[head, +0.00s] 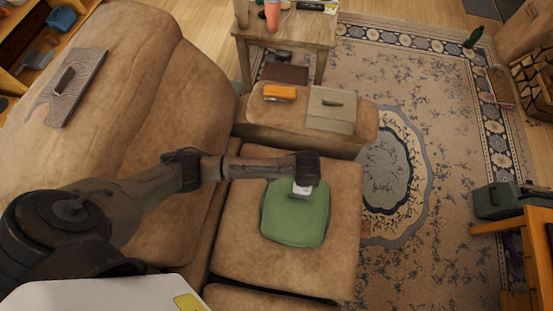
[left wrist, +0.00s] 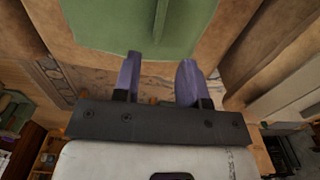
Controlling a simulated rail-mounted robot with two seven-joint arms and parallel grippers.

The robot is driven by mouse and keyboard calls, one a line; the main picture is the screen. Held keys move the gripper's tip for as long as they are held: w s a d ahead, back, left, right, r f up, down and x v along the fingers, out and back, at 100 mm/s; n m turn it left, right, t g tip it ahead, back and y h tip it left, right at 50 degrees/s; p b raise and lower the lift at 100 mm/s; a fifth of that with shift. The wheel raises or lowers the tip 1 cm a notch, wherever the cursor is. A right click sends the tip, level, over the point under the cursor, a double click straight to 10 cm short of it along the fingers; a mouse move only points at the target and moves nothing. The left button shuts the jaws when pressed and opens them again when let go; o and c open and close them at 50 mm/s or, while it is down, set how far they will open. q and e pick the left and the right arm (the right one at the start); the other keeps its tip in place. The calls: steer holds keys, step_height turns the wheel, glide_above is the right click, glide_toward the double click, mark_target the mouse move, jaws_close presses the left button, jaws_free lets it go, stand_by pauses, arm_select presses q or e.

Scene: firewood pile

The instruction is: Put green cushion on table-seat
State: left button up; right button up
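The green cushion (head: 296,214) lies flat on the brown sofa seat (head: 240,255) in the head view. My left gripper (head: 302,188) is over the cushion's upper right part, and the hand hides its fingertips there. In the left wrist view the cushion (left wrist: 140,25) fills the top, with a raised ridge (left wrist: 161,20) on it. The two purple fingers of the left gripper (left wrist: 159,68) are apart with nothing between them. A small wooden table (head: 313,33) stands at the top of the head view. I cannot tell which piece is the table-seat. My right gripper is not in view.
The sofa armrest (head: 362,125) holds an orange object (head: 279,92) and a pale flat box (head: 330,112). A cup and other items stand on the small table. A dark patterned board (head: 70,88) lies on the sofa back. The patterned rug (head: 430,130) has open room.

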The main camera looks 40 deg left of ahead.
arm_select(q)
steer(key=s+d+r+n+t+h, duration=0.1)
steer(key=s+d+r+n+h, duration=0.2)
steer(key=s, duration=0.6)
steer(key=s+a+r+n+t+y, duration=0.2)
steer(key=s+a+r+n, duration=0.4)
steer(key=s+a, duration=0.4)
steer(key=shift+s+a+n+t+y, duration=0.3)
steer(key=shift+s+a+n+y, duration=0.1)
steer(key=shift+s, duration=0.65)
steer(key=shift+r, duration=0.2)
step_height(320, 180, up, 37)
steer(key=p, duration=3.6)
steer(key=shift+f+p, duration=0.2)
steer(key=shift+p, duration=0.15)
